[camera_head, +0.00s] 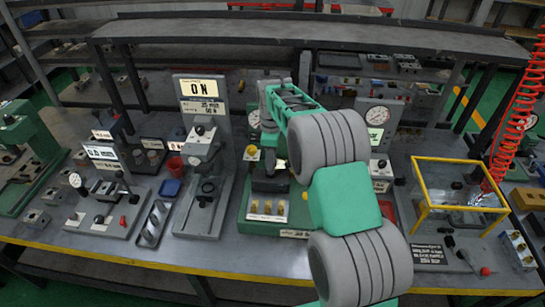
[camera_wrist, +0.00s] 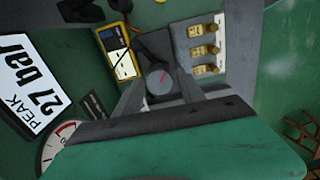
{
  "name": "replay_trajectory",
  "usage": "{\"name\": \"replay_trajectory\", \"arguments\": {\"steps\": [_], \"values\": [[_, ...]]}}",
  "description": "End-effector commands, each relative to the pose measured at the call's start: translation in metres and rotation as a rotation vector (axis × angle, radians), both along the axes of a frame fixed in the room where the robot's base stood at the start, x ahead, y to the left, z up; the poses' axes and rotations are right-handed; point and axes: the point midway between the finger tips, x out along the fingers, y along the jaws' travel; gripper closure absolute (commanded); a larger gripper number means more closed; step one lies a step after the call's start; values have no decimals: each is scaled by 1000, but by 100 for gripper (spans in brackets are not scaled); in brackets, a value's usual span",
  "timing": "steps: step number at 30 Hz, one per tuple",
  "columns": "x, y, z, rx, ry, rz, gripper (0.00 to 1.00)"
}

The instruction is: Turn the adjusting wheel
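The adjusting wheel appears to be the round grey knob (camera_wrist: 160,81) with a red mark, in the middle of the wrist view. My gripper (camera_wrist: 161,84) is right at it, with one dark finger on each side of the knob. The fingers are apart, and a narrow gap seems to show on both sides; contact cannot be made out. In the head view the green valve station (camera_head: 243,222) stands at the bench middle, and my arm hides part of it and the knob is not clear there.
A yellow meter (camera_wrist: 119,52) and a block with several brass fittings (camera_wrist: 205,46) flank the knob. A "PEAK 27 bar" sign (camera_wrist: 33,80) and gauge (camera_wrist: 56,145) lie left. A yellow-framed guard (camera_head: 462,162) stands right on the bench (camera_head: 330,272), and a red coiled hose (camera_head: 515,100) hangs there.

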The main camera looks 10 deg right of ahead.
Motion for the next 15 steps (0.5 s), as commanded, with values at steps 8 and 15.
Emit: {"name": "replay_trajectory", "arguments": {"steps": [8, 15], "values": [[0, 0, 0, 0, 0, 1, 77], [0, 1, 0, 0, 1, 1, 97]]}}
